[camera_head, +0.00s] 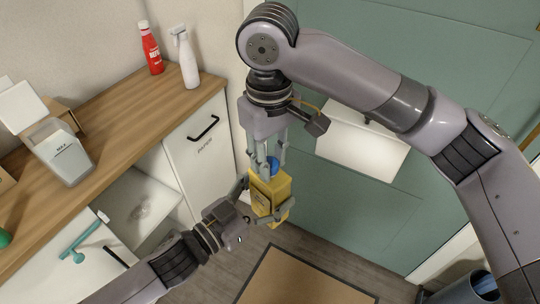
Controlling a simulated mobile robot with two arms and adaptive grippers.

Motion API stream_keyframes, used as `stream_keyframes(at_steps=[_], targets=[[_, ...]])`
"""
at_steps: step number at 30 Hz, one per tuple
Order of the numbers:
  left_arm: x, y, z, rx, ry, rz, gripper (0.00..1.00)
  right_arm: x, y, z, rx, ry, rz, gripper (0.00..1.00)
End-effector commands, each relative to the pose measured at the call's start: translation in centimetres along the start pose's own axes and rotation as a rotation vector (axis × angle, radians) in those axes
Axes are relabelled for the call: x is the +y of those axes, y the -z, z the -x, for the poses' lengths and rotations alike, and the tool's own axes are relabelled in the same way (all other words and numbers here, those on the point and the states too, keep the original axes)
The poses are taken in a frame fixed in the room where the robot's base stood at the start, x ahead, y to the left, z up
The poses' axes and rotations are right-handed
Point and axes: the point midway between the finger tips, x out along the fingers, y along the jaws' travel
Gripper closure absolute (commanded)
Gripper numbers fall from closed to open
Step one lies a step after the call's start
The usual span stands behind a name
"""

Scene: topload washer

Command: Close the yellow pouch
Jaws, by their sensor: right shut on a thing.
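The yellow pouch (267,197) is in the middle of the view, held up above the floor and slightly tilted. A blue cap (273,166) is at its top. My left gripper (262,203) comes from the lower left, with its fingers on either side of the pouch, shut on it. My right gripper (270,160) points down from above, its fingers around the blue cap and shut on it. The fingers partly hide the cap, so I cannot tell whether it sits fully on the pouch.
A wooden counter (120,108) on the left bears a red bottle (151,50), a white spray bottle (186,62) and a grey-white container (60,152). A teal door (375,225) stands behind. A brown mat (295,280) lies below. A dark blue bin (462,291) is at lower right.

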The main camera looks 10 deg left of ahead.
Motion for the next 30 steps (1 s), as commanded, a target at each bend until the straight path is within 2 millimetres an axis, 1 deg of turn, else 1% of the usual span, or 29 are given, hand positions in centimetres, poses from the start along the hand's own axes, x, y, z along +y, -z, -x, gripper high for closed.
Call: stream_keyframes(at_steps=[1,3,6,10,11,19,27,30], targets=[[0.13,0.38,-0.02,0.009,-0.004,-0.003,1.0,-0.08,0.07,0.02,0.002,0.003,-0.093,1.0],[0.15,0.39,-0.02,0.009,-0.004,-0.003,1.0,-0.08,0.06,0.03,0.002,0.002,-0.218,1.0],[0.17,0.4,-0.02,0.01,-0.005,-0.003,1.0,-0.06,0.1,0.04,0.004,0.002,-0.343,1.0],[0.21,0.4,-0.02,0.01,-0.006,-0.003,1.0,-0.03,0.12,0.07,0.005,0.001,-0.333,1.0],[0.22,0.41,-0.02,0.01,-0.006,-0.003,1.0,-0.03,0.12,0.07,0.005,0.001,-0.333,0.73],[0.18,0.4,-0.02,0.01,-0.005,-0.002,1.0,-0.02,0.09,0.06,0.004,0.001,-0.331,0.55],[0.13,0.39,-0.03,0.009,-0.004,-0.002,1.0,-0.02,0.06,0.07,0.003,0.001,-0.33,0.54],[0.13,0.4,-0.03,0.009,-0.004,-0.002,1.0,-0.01,0.1,0.69,0.005,0.0,-0.33,0.54]])
